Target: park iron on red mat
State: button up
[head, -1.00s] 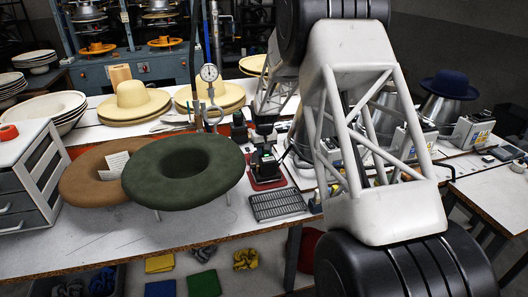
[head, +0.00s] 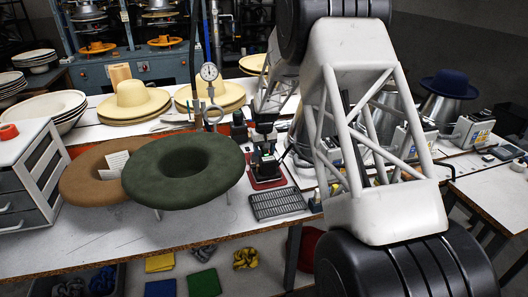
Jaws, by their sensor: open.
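The red mat (head: 267,184) lies on the workbench right of the green felt hat body, and its red edge shows around a dark thing on it. That dark thing looks like the iron (head: 263,168); it is small and partly covered from above. My gripper (head: 265,147) is at the end of my arm, right above the iron and mat. It is open. The fingers are dark against the dark iron, so I cannot tell whether they touch it.
A grey slotted rack (head: 277,204) lies in front of the mat. A green felt hat body (head: 184,170) and a brown one (head: 92,172) stand to the left. A pressure gauge (head: 209,72) rises behind them. The bench front left (head: 80,240) is clear.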

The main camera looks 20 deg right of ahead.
jog(key=shift+r, duration=3.7)
jog(key=shift+r, duration=0.1)
jog(key=shift+s+r, duration=0.2)
jog(key=s+a+r, duration=0.2)
jog(key=s+r, duration=0.3)
jog(key=s, duration=0.4)
jog(key=s+a+r+t, duration=0.1)
jog(key=s+a+r, duration=0.1)
jog(key=s+r, duration=0.5)
jog(key=s+a+r, duration=0.2)
jog(key=s+r, duration=0.2)
jog(key=s, duration=0.6)
jog(key=s+a+f+t, duration=0.1)
jog(key=s+a, duration=0.2)
jog(key=s, duration=2.6)
jog(key=shift+f+t, duration=0.2)
jog(key=shift+t, duration=0.1)
